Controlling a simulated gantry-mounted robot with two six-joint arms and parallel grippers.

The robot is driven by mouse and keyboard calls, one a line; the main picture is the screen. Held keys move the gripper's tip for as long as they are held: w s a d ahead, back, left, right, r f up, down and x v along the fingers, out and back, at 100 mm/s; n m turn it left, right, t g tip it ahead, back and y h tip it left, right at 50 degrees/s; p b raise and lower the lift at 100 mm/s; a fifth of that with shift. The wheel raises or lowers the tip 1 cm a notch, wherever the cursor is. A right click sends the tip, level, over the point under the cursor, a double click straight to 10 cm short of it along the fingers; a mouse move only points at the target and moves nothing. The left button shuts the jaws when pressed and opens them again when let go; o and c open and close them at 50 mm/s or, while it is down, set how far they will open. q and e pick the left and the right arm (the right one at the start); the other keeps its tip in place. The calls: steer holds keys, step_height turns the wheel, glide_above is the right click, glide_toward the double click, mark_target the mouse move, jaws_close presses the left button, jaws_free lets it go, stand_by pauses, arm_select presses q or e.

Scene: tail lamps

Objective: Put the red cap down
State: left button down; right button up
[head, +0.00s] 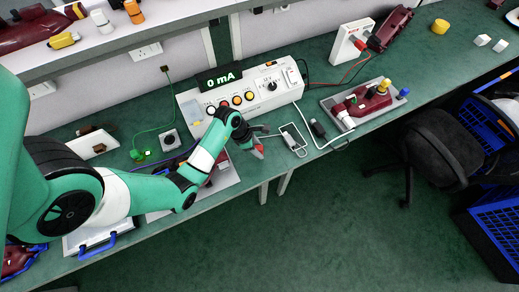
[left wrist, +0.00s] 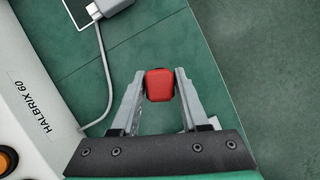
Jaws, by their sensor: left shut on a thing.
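The red cap (left wrist: 159,85) is a small rounded red block between the fingertips of my left gripper in the left wrist view. My left gripper (head: 257,150) is shut on it, and both grey fingers touch its sides. In the head view the red cap (head: 258,154) is a small red spot at the gripper's tip, over the bench near its front edge. I cannot tell how high above the green top it is. My right gripper is not in view.
A grey test unit (head: 245,90) reading 0 mA stands behind the gripper. A tray with a lamp (head: 365,103) is farther right.

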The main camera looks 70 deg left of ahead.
arm_select(q)
steer(key=shift+w+a+f, duration=0.15)
steer(key=shift+a+f, duration=0.05)
steer(key=f+b, duration=0.2)
steer(key=f, duration=0.1)
steer(key=shift+w+a+f, duration=0.15)
steer(key=shift+a+f, duration=0.05)
steer(key=shift+f, duration=0.25)
steer(key=shift+c, duration=2)
jaws_free()
